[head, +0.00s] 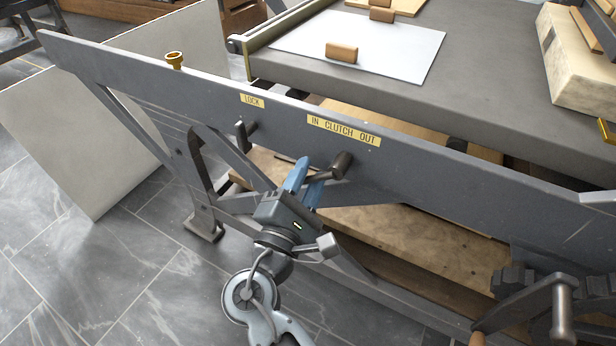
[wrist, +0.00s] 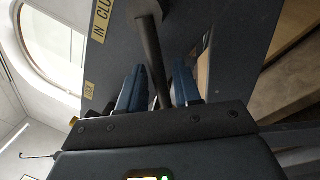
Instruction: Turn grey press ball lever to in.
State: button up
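The grey press's clutch lever (head: 342,163) sits below the yellow label "IN CLUTCH OUT" (head: 343,130) on the press's side rail. Its thick dark end shows at the right, and a thinner rod runs from it down-left towards my gripper (head: 311,172). My gripper's blue fingers are apart, one on each side of the rod. In the wrist view the dark rod (wrist: 154,60) passes between the fingertips of my gripper (wrist: 158,82), with narrow gaps visible beside it. Contact is not clear. Part of the rod is hidden by the fingers in the head view.
A smaller dark lever (head: 243,135) sits under the "LOCK" label (head: 252,101), left of my gripper. The press bed (head: 480,90) lies above the rail. A crank handle (head: 560,300) stands at lower right. The tiled floor (head: 130,290) at lower left is clear.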

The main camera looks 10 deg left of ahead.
jog(key=p+v, duration=0.1)
jog(key=v, duration=0.6)
jog(key=shift+s, duration=0.4)
jog(key=shift+a+f, duration=0.1)
